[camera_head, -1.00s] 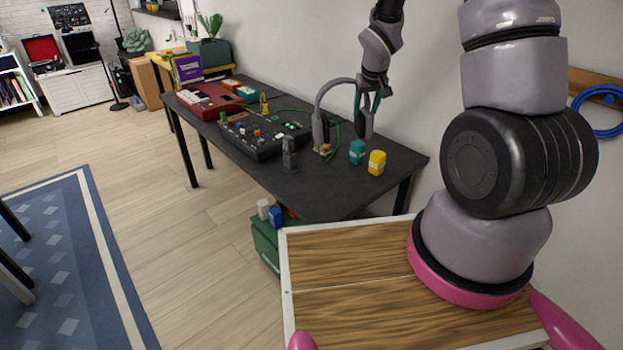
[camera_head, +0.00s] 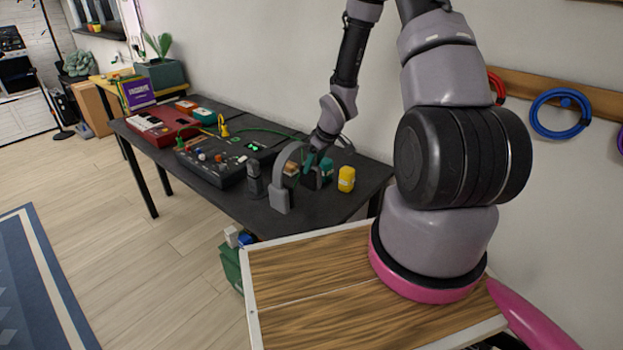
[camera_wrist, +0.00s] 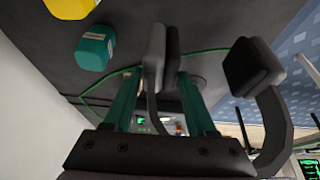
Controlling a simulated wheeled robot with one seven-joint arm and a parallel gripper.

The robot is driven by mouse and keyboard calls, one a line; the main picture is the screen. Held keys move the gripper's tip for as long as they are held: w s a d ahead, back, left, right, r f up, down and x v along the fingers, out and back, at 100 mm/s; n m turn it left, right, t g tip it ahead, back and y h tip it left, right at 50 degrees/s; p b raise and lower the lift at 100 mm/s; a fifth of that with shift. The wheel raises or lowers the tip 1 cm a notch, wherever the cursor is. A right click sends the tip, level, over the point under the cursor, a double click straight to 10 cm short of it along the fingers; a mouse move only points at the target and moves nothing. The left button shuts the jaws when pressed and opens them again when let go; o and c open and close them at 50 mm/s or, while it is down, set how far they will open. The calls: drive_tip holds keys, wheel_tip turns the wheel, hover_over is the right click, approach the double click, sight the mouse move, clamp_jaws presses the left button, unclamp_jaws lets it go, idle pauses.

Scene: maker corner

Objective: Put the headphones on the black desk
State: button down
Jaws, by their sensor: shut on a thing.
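The grey headphones (camera_head: 279,198) are in my gripper (camera_head: 311,158), low over the front right part of the black desk (camera_head: 240,208). The near ear cup appears at or very close to the desk top; I cannot tell whether it touches. In the wrist view, the teal fingers (camera_wrist: 160,82) are shut around part of the headphones. One ear cup lies ahead of the fingers, and the other ear cup (camera_wrist: 252,66) is to the right, with the band curving below it. The gripper partly hides the far ear cup in the head view.
A yellow block (camera_head: 346,179) and a teal block (camera_wrist: 95,47) stand close by on the desk. A dark grey upright object (camera_head: 254,181) is left of the headphones. A black control box (camera_head: 213,168) and red keyboard (camera_head: 160,127) fill the desk farther back. A green cable crosses it.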

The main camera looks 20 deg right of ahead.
wheel_tip(320, 180, down, 4)
drive_tip(key=shift+f, duration=0.1)
drive_tip(key=shift+c, duration=1)
unclamp_jaws()
